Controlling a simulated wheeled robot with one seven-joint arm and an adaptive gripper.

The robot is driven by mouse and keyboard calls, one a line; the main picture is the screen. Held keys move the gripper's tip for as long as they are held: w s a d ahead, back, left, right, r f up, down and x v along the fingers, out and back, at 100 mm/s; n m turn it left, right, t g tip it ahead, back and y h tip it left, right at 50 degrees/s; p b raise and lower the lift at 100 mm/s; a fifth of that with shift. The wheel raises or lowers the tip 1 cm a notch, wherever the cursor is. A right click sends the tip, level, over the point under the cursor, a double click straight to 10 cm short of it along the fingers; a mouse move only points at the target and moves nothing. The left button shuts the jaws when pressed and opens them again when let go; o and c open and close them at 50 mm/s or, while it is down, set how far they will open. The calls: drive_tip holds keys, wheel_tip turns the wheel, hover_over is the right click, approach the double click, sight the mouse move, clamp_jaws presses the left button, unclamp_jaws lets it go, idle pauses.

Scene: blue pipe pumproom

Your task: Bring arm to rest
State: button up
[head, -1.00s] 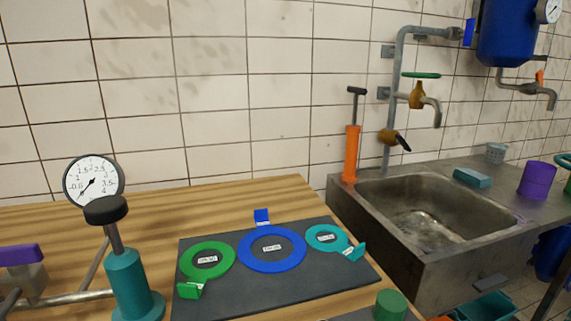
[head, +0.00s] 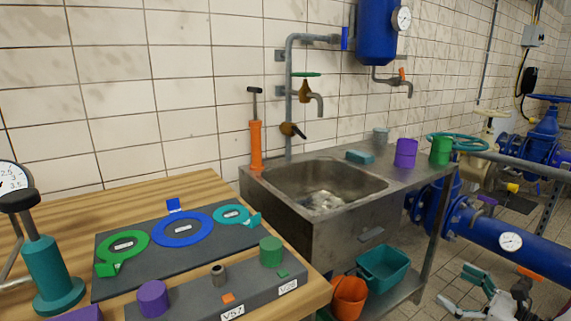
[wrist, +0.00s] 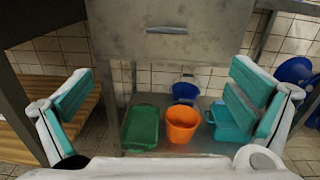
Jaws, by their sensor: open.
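My gripper (head: 482,290) shows at the lower right of the head view, low over the floor and to the right of the sink bench, partly cut off by the frame edge. In the wrist view my gripper (wrist: 160,105) has its two teal-padded fingers spread wide with nothing between them. Beyond the fingers are the front of the sink unit (wrist: 165,35) and the shelf under it. The gripper looks apart from these things. Most of my arm is out of view.
The wooden table (head: 180,188) holds a dark mat with coloured rings. The sink (head: 325,190) stands beside it. An orange bucket (head: 348,298) and a teal crate (head: 385,268) sit on the lower shelf. A large blue pipe (head: 520,238) runs at the right.

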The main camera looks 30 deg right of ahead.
drive_tip(key=w+a+r+n+g+y, duration=0.3)
drive_tip(key=w+a+r+n+y, duration=0.1)
drive_tip(key=a, duration=0.3)
drive_tip(key=w+a+r+n+g+y, duration=0.2)
drive_tip(key=w+a+r+n+y, duration=0.15)
drive_tip(key=a+r, duration=0.2)
drive_tip(key=a+r+n+g, duration=0.2)
drive_tip(key=a+n+g, duration=0.1)
drive_tip(key=a, duration=0.3)
drive_tip(key=a+r+n+g, duration=0.2)
drive_tip(key=a+n+g, duration=0.1)
drive_tip(key=a, duration=0.4)
drive_tip(key=a+r+n+g+y, duration=0.1)
drive_tip(key=a+r+n+g, duration=0.1)
drive_tip(key=a+n, duration=0.3)
drive_tip(key=shift+s+a+g, duration=0.2)
drive_tip(key=shift+a+g, duration=0.6)
drive_tip(key=shift+a, duration=0.2)
drive_tip(key=s+a+r+n+g+h, duration=0.1)
drive_tip(key=s+a+n+h, duration=0.35)
drive_tip(key=s+n, duration=0.35)
drive_tip(key=s+a+r+n+g+h, duration=0.15)
drive_tip(key=s+a+n+h, duration=0.25)
drive_tip(key=s+n+h, duration=0.4)
wheel_tip(320, 180, up, 22)
drive_tip(key=s+t+y+p, duration=0.1)
drive_tip(key=t+p, duration=0.2)
drive_tip(key=p, duration=1.7)
drive_tip(key=shift+t+y, duration=0.35)
drive_tip(key=shift+y, duration=0.05)
